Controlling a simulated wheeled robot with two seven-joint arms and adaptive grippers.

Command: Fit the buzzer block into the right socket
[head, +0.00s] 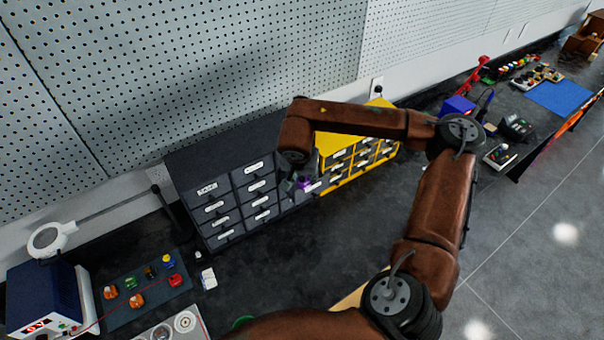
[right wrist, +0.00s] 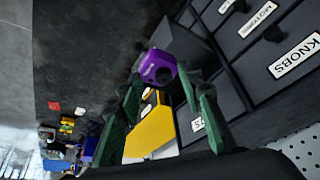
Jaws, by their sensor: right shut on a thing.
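A small purple block (head: 305,184), which I take to be the buzzer block, is held in front of the dark drawer cabinet (head: 198,217). In the right wrist view the purple block (right wrist: 158,66) shows a dark round spot on its face. My right gripper (head: 294,186) is shut on it; its green fingers (right wrist: 163,85) lie on both sides of the block. My left gripper is not in view. I cannot make out the right socket; my right arm covers part of the bench.
A dark mat (head: 148,302) with several coloured blocks lies at the left, near a blue power supply (head: 40,296) and a ring magnifier (head: 50,236). A yellow drawer cabinet (head: 383,103) adjoins the dark one. A wooden edge (head: 352,298) shows beneath my arm.

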